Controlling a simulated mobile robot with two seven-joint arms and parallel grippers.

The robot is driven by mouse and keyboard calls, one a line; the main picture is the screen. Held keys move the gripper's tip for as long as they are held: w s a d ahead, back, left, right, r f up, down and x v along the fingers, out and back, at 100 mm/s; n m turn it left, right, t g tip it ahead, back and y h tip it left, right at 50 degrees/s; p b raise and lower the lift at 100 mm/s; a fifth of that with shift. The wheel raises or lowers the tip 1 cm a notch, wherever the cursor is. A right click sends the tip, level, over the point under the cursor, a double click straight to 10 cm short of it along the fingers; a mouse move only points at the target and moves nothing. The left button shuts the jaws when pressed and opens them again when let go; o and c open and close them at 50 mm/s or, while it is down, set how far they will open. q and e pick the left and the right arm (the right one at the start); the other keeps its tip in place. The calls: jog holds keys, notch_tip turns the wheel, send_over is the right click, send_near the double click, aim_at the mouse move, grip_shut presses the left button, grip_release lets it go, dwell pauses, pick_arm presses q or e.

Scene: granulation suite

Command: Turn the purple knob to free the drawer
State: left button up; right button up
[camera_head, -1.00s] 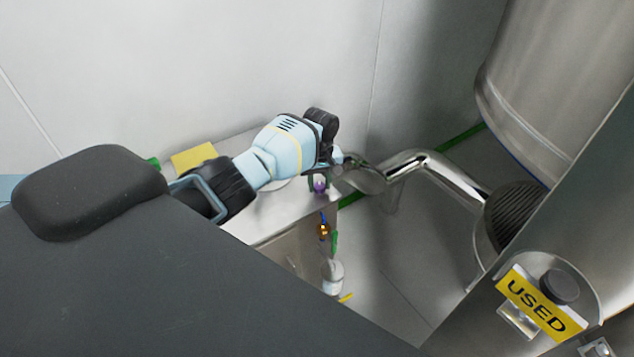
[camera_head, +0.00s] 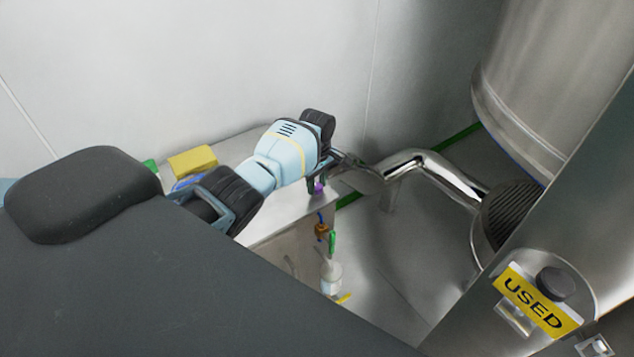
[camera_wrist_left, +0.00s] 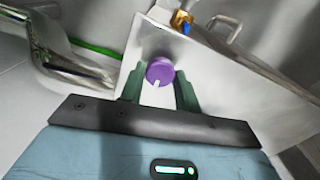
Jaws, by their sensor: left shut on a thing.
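The purple knob (camera_wrist_left: 160,71) is on the metal face of the cabinet (camera_head: 290,240), with a short white mark at its lower edge in the left wrist view. In the head view a little of the purple knob (camera_head: 319,187) shows below my left gripper (camera_head: 318,180). In the left wrist view the two green fingers of my left gripper (camera_wrist_left: 160,84) stand on either side of the knob, shut on it. The drawer cannot be clearly made out. My right gripper is not in view.
A brass fitting (camera_head: 321,231) and a white bottle (camera_head: 331,277) are below the knob. A yellow block (camera_head: 192,161) lies on the cabinet top. A bent steel pipe (camera_head: 430,165) and a large vessel (camera_head: 550,90) stand to the right, with a "USED" sign (camera_head: 535,300).

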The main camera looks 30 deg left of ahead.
aim_at(317, 186)
pick_arm(q)
jog(key=shift+a, duration=0.1)
jog(key=o, duration=1)
jog(key=shift+c, duration=0.2)
jog(key=shift+r, duration=3.95)
